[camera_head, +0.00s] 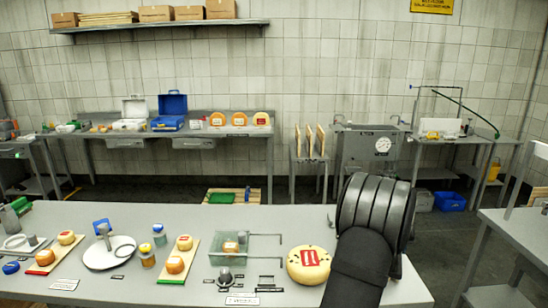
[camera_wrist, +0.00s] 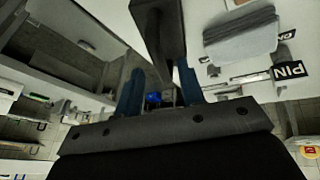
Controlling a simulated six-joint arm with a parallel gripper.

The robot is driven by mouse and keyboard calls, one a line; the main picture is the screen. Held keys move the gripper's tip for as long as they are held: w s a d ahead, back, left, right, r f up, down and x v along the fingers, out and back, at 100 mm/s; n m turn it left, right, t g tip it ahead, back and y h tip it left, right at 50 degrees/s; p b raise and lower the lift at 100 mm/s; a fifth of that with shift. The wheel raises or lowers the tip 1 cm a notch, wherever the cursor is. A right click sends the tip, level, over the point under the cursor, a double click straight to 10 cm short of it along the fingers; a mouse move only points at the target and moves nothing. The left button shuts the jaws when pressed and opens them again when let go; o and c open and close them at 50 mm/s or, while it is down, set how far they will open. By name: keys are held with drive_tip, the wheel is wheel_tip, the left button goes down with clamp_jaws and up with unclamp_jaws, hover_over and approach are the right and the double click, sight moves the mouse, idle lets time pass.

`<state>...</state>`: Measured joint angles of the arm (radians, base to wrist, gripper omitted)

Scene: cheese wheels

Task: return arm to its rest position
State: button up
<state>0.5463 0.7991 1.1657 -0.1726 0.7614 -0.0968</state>
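My arm (camera_head: 362,262) rises from the front right of the near table in the head view, its dark ribbed part (camera_head: 376,212) above the right end. It hides part of the tabletop, and my gripper's fingers do not show there. In the wrist view, my gripper (camera_wrist: 160,84) has two dark blue fingers standing apart, with nothing visibly held between them. A dark bar-like shape (camera_wrist: 160,30) shows beyond them; I cannot tell what it is.
On the near table (camera_head: 180,212), a large cheese wheel with a red label (camera_head: 307,277) sits just left of my arm. Further left are a clear greenish tray (camera_head: 262,252), boards with small cheeses (camera_head: 175,266) and a round white scale (camera_head: 100,256). The back middle is bare.

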drive_tip(key=x, duration=0.3)
drive_tip(key=shift+f, duration=0.3)
drive_tip(key=shift+w+d+r, duration=0.15)
drive_tip(key=shift+w+r, duration=0.05)
drive_tip(key=shift+r, duration=0.15)
wheel_tip(320, 180, up, 4)
drive_tip(key=shift+s+f, duration=0.1)
drive_tip(key=shift+f, duration=0.15)
drive_tip(key=s+d+r, duration=0.5)
drive_tip(key=s+r, duration=0.2)
drive_tip(key=s, duration=0.3)
drive_tip(key=w+a+n, duration=0.1)
drive_tip(key=w+a, duration=0.5)
drive_tip(key=a, duration=0.4)
drive_tip(key=w+a+r+n+y, duration=0.1)
drive_tip(key=w+a+n, duration=0.1)
drive_tip(key=w+a, duration=0.4)
drive_tip(key=w+a+n+t, duration=0.1)
drive_tip(key=w+a, duration=0.5)
drive_tip(key=a, duration=0.9)
drive_tip(key=shift+w+r+y, duration=0.15)
drive_tip(key=shift+r+y, duration=0.15)
drive_tip(key=shift+r, duration=0.1)
